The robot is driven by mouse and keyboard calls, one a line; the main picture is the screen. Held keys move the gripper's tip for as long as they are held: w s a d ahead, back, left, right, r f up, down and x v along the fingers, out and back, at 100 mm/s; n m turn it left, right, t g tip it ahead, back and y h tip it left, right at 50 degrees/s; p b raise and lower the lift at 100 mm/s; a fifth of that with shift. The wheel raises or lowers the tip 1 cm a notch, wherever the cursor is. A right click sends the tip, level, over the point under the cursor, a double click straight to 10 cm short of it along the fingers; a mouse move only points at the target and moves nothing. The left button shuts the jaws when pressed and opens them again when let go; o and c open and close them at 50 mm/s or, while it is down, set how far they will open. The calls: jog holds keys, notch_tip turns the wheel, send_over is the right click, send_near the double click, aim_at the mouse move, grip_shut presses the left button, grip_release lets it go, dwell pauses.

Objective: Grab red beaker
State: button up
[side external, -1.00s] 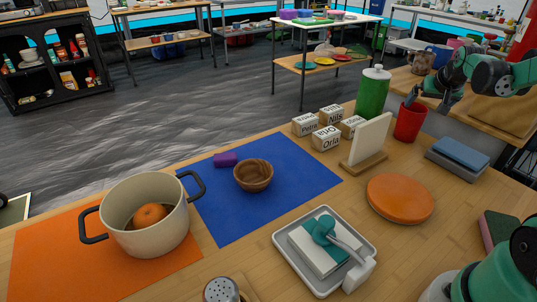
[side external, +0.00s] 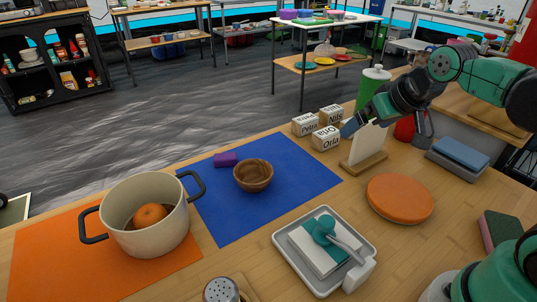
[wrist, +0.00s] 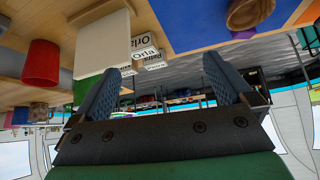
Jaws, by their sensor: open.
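The red beaker (side external: 403,129) stands on the wooden table at the back right, right of the white upright board, and is partly hidden by my arm. In the wrist view, which is turned over, the beaker (wrist: 42,62) shows at the left, outside my fingers. My gripper (side external: 353,121) is open and empty, with its blue fingertips in the air by the top left of the white board. In the wrist view, my gripper (wrist: 160,82) has its two fingers wide apart with nothing between them. It is apart from the beaker.
The white board (side external: 366,144) stands close to my gripper on a wooden base. Name blocks (side external: 326,138) lie left of it, and a green bottle (side external: 370,88) is behind. A blue-grey box (side external: 458,157) and an orange disc (side external: 400,197) lie nearer the front right.

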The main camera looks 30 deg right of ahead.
jog(key=a, duration=0.1)
jog(key=s+a+f+n, duration=0.1)
jog(key=a, duration=0.1)
jog(key=s+a+n+y, duration=0.1)
jog(key=a, duration=0.1)
jog(key=shift+f, duration=0.35)
jog(key=shift+c, duration=1.1)
jog(key=shift+s+a+f, duration=0.15)
jog(key=shift+a, duration=0.1)
jog(key=c, duration=0.4)
jog(key=shift+c, duration=1)
